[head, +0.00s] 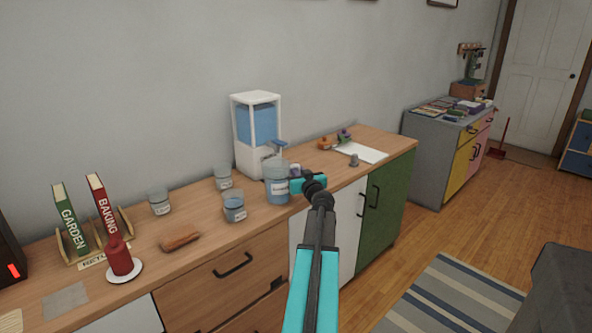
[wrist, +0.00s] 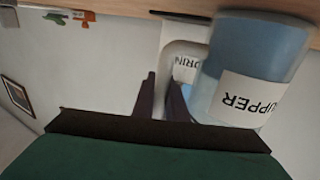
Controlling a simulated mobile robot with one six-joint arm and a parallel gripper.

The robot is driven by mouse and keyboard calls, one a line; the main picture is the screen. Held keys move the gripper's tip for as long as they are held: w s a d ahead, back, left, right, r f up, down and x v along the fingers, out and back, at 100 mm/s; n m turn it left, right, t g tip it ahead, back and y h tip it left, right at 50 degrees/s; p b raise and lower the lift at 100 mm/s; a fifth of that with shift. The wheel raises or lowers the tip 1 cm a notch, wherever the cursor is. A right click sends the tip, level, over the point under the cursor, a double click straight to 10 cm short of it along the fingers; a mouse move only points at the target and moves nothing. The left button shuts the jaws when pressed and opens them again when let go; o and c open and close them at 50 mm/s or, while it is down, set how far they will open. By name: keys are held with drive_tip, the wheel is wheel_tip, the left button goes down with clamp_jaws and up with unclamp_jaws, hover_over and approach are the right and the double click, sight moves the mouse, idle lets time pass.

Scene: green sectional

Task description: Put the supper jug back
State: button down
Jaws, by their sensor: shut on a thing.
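The supper jug (head: 277,190) is a clear jug with blue contents and a white label, at the counter's front edge before the water dispenser. My gripper (head: 296,184) reaches it from the right and is shut on its handle. The wrist view appears upside down; there the jug (wrist: 262,60) shows large at the right, its label reading "UPPER" with the first letter hidden. Its pale handle (wrist: 172,62) runs down between my gripper's dark fingers (wrist: 165,98). I cannot tell whether the jug's base touches the counter.
A white dispenser (head: 243,150) with blue contents stands behind the jug. Labelled containers (head: 234,209), (head: 223,179) and (head: 160,203) stand to the left. A brown object (head: 180,238), a red bottle (head: 119,257) and upright books (head: 103,208) are further left. White paper (head: 362,152) lies right.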

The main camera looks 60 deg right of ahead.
drive_tip(key=c, duration=1.7)
unclamp_jaws()
drive_tip(key=shift+f, duration=0.1)
drive_tip(key=shift+s, duration=0.1)
drive_tip(key=shift+b+v, duration=1.25)
drive_tip(key=shift+v, duration=5.65)
